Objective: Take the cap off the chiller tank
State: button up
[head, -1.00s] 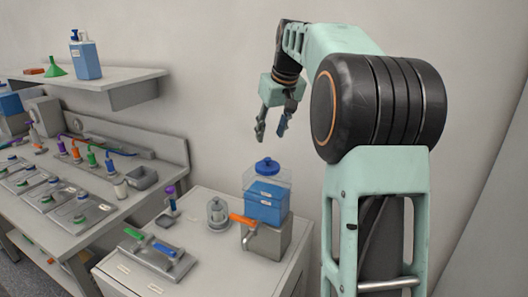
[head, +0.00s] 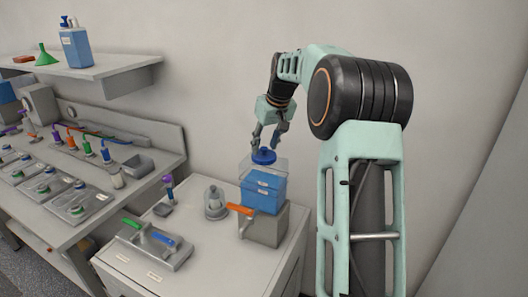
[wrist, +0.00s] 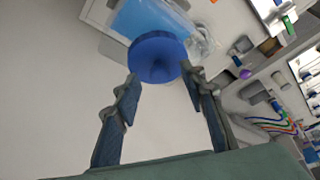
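The chiller tank (head: 263,190) is a clear box with blue liquid, standing on a grey base unit on the cabinet. Its round blue cap (head: 264,156) is on top of the tank. In the wrist view the cap (wrist: 157,56) is just beyond the fingertips, with the blue liquid of the tank (wrist: 148,16) behind it. My gripper (head: 268,149) is at the cap from above, its fingers apart. In the wrist view my gripper (wrist: 163,80) is open, with the cap roughly centred between its fingertips. I cannot tell whether a finger touches the cap.
An orange-handled valve (head: 240,209) sticks out at the tank base's left. A glass-domed fitting (head: 215,203) and a grey plate with green and blue handles (head: 152,246) share the cabinet top. A wall shelf (head: 95,68) is at upper left.

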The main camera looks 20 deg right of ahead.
jog(key=shift+w+f, duration=0.1)
jog(key=shift+f, duration=0.25)
jog(key=shift+c, duration=0.2)
jog(key=c, duration=0.9)
